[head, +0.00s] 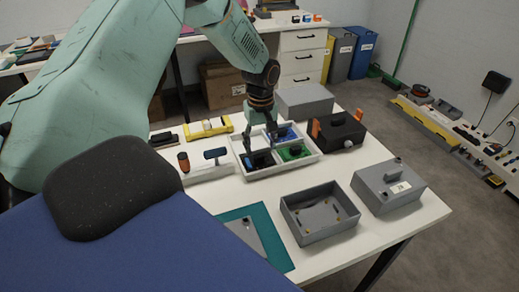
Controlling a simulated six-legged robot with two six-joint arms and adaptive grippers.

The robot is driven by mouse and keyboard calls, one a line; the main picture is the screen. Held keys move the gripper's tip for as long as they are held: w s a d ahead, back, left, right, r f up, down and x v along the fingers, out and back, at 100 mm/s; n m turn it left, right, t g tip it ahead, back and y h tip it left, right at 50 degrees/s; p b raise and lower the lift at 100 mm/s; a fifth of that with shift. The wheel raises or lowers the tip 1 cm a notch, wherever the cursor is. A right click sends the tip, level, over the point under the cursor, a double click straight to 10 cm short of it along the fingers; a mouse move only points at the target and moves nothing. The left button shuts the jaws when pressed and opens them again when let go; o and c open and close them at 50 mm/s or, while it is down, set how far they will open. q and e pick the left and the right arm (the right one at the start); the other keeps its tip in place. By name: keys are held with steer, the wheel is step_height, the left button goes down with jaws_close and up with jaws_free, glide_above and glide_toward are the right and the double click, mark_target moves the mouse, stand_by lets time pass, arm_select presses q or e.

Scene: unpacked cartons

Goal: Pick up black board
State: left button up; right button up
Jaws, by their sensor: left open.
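A white divided tray (284,170) sits on the white table. A small black board (260,161) lies in its front left compartment, partly hidden by my gripper. A green board (296,153) lies in the front right compartment and a blue board (286,133) in a back one. My left gripper (262,146) points down over the tray, its fingers apart. One finger is close above the black board; I cannot tell if it touches. Nothing shows held between the fingers. My right gripper is not in view.
An open grey box (320,212) and a closed grey box (389,186) stand right of the tray. A black box with orange parts (340,131) stands behind. A holder with tools (207,172) is at left, and a teal mat (276,253) lies in front.

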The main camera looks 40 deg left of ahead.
mark_target(258, 155)
arm_select(q)
steer(key=f, duration=0.2)
steer(key=a+f, duration=0.1)
steer(key=f, duration=0.1)
steer(key=shift+s+b, duration=0.15)
steer(key=shift+b, duration=0.2)
steer(key=shift+d, duration=0.15)
steer(key=shift+d+r, duration=0.1)
steer(key=shift+r, duration=0.05)
steer(key=shift+c, duration=0.4)
steer(key=shift+a, duration=0.2)
steer(key=c, duration=0.4)
steer(key=shift+d, duration=0.15)
steer(key=c, duration=0.6)
jaws_close()
